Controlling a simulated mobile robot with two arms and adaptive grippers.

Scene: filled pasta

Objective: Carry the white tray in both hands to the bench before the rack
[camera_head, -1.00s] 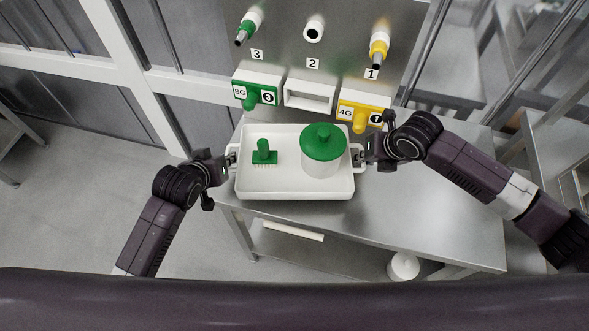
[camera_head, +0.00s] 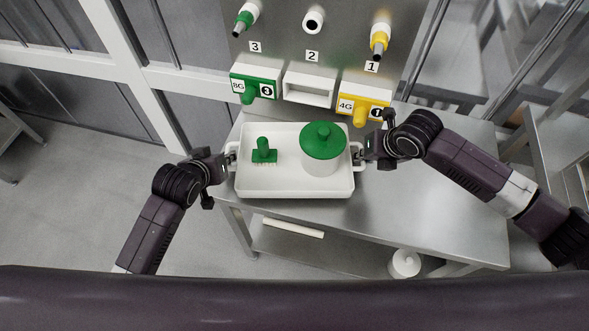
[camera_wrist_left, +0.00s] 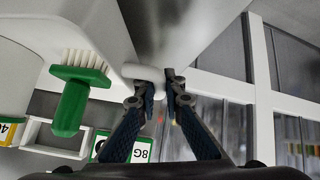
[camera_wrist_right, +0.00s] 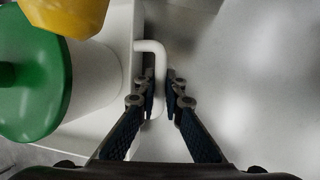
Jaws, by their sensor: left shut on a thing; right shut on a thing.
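The white tray (camera_head: 293,188) is level at the left part of the steel bench (camera_head: 440,205), before the rack (camera_head: 345,35); whether it touches the bench top cannot be told. It bears a green brush (camera_head: 264,154) and a white pot with a green lid (camera_head: 323,142). My left gripper (camera_head: 229,160) is shut on the tray's left handle, which shows in the left wrist view (camera_wrist_left: 143,73). My right gripper (camera_head: 361,156) is shut on the right handle, seen between the fingers in the right wrist view (camera_wrist_right: 158,80).
Behind the tray are a green holder (camera_head: 254,84), a white holder (camera_head: 309,88) and a yellow holder (camera_head: 364,97). Nozzles hang above them, numbered 3, 2 and 1. The bench's right part is clear. A white container (camera_head: 404,263) stands on the lower shelf.

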